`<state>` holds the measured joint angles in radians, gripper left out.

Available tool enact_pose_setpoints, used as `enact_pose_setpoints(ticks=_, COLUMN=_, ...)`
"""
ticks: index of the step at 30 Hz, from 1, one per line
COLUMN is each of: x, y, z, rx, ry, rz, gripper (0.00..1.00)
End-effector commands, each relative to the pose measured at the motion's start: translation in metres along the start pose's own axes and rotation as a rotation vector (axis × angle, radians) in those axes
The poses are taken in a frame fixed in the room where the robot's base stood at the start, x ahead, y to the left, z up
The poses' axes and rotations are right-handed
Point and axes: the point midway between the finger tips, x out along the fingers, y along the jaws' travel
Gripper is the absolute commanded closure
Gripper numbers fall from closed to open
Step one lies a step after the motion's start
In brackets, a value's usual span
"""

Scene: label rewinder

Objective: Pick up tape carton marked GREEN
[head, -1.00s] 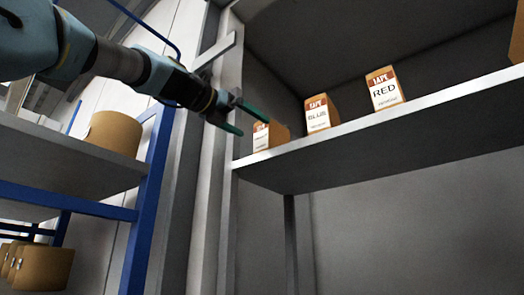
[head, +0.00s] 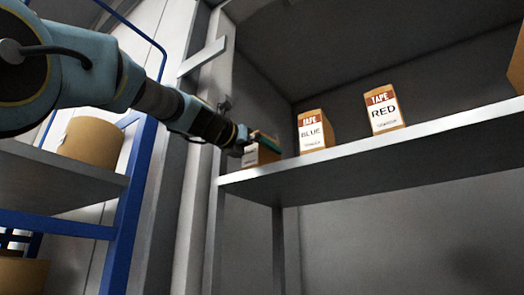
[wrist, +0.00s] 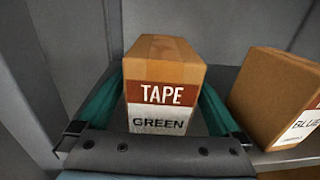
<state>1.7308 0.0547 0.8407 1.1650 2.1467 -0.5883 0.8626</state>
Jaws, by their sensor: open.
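The tape carton marked GREEN (wrist: 163,85) stands upright between the two green fingers of my gripper (wrist: 160,100) in the wrist view. The fingers are apart, one on each side of the carton, with a small gap at the right; whether the left finger touches it I cannot tell. In the head view my gripper (head: 262,140) is at the left end of the shelf, and the GREEN carton (head: 262,156) is partly hidden behind it. Its label is mostly covered there.
The carton marked BLUE (head: 313,132) stands close to the right of the GREEN one, and the RED carton (head: 384,110) farther right on the same shelf (head: 350,152). A grey upright wall is at the left. A blue-framed rack (head: 130,220) with brown rolls stands left.

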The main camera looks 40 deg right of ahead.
Motion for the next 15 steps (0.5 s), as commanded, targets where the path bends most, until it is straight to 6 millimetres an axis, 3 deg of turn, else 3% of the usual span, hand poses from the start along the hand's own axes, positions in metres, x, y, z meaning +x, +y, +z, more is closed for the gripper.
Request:
enact_pose_setpoints(ticks=9, x=0.0066, y=0.0006, z=-0.0007, rx=0.000, ry=-0.001, rz=0.001, gripper=0.00)
enact_pose_setpoints(ticks=15, x=0.0065, y=0.0005, z=-0.0006, rx=-0.001, ry=0.000, rz=0.001, gripper=0.21)
